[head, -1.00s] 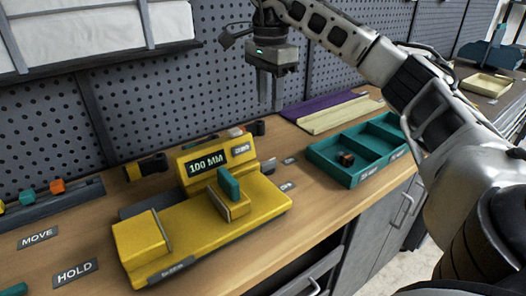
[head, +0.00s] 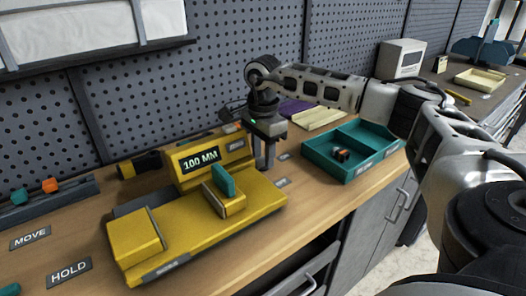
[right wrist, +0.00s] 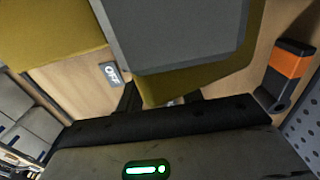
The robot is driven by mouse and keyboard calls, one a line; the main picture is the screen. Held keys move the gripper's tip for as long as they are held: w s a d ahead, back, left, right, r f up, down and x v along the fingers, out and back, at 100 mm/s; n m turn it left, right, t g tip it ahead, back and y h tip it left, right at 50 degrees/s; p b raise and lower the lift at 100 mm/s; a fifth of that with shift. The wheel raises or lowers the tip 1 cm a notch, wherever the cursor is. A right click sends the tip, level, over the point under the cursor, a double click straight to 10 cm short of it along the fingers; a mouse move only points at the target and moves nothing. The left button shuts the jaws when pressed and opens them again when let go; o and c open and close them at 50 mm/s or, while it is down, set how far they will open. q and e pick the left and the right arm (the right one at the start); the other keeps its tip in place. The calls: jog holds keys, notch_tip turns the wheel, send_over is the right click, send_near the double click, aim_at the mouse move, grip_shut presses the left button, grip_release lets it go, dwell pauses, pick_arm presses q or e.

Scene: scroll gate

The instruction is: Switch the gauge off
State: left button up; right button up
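The gauge (head: 245,205) is a yellow device on the workbench with a block at its left end, a teal-tabbed slider (head: 223,182) and an upright display (head: 201,160) lit with "100 MM". My right gripper (head: 264,163) points down at the right end of the display housing, close to it; contact cannot be told. In the right wrist view its dark fingers (right wrist: 162,98) are apart, with a yellow and grey part of the gauge (right wrist: 180,35) filling the view beyond. An "OFF" label (right wrist: 110,74) lies on the bench there. My left gripper is not in view.
A teal divided tray (head: 345,150) with a small dark and orange object stands to the right. "MOVE" (head: 30,238) and "HOLD" (head: 69,272) labels lie at left. A perforated wall (head: 160,90) stands behind. An orange-banded black object (right wrist: 288,70) is near the gripper.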

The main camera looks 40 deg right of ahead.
grip_shut()
jog(key=shift+m, duration=0.4)
jog(key=m+p, duration=0.1)
jog(key=m, duration=0.2)
jog(key=shift+m, duration=0.3)
jog(key=shift+m+p, duration=0.65)
jog(key=shift+m, duration=1.55)
grip_release()
